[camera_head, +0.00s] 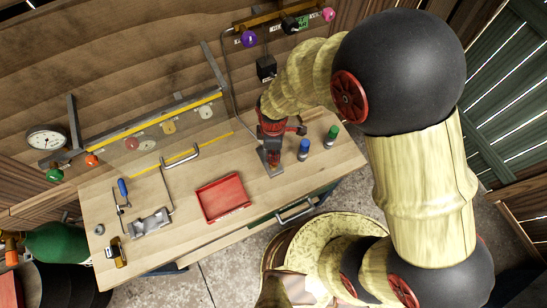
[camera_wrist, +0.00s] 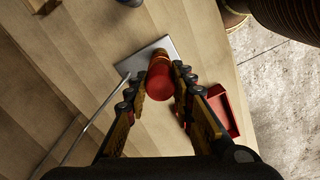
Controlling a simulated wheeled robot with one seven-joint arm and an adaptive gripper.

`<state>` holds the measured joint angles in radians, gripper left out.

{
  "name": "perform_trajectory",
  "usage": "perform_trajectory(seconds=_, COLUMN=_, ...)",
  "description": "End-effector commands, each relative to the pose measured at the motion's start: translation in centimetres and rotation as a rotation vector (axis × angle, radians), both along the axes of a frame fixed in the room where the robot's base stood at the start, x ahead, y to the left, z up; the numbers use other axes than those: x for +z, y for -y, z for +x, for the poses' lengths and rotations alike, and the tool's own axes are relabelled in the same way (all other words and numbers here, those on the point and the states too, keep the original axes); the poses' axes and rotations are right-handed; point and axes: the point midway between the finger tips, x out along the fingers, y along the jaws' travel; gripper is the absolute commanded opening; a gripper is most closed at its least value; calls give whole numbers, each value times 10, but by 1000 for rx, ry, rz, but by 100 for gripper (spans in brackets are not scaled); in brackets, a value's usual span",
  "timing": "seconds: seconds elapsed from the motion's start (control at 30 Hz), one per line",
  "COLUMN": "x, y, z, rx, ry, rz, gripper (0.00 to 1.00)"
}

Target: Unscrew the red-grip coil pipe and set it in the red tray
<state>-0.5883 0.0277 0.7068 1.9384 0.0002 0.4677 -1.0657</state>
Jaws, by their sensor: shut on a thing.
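The red grip of the coil pipe (camera_wrist: 160,78) stands between the two fingers of my gripper (camera_wrist: 164,82) in the wrist view. My gripper is shut on it. A grey metal plate (camera_wrist: 146,57) shows beneath the grip, and a thin metal rod (camera_wrist: 94,117) runs from it toward the lower left. In the head view my gripper (camera_head: 273,158) is at the right part of the workbench, and its fingers hide most of the grip. The red tray (camera_head: 236,209) lies empty on the bench to the left of my gripper; part of it shows in the wrist view (camera_wrist: 224,112).
A blue bottle-like piece (camera_head: 303,150) and a green one (camera_head: 331,136) stand close to the right of my gripper. A blue-handled tool (camera_head: 122,188) and a metal block with a bent rod (camera_head: 150,222) lie left of the tray.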

Motion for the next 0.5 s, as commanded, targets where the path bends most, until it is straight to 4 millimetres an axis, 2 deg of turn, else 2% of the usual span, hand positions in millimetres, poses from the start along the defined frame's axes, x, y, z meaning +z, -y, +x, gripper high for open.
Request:
perform_trajectory(seconds=0.43, x=-3, y=2, z=-3, rx=734, ry=-7, rz=-4, gripper=0)
perform_trajectory(seconds=0.5, x=-3, y=2, z=-3, rx=717, ry=-6, rz=-3, gripper=0)
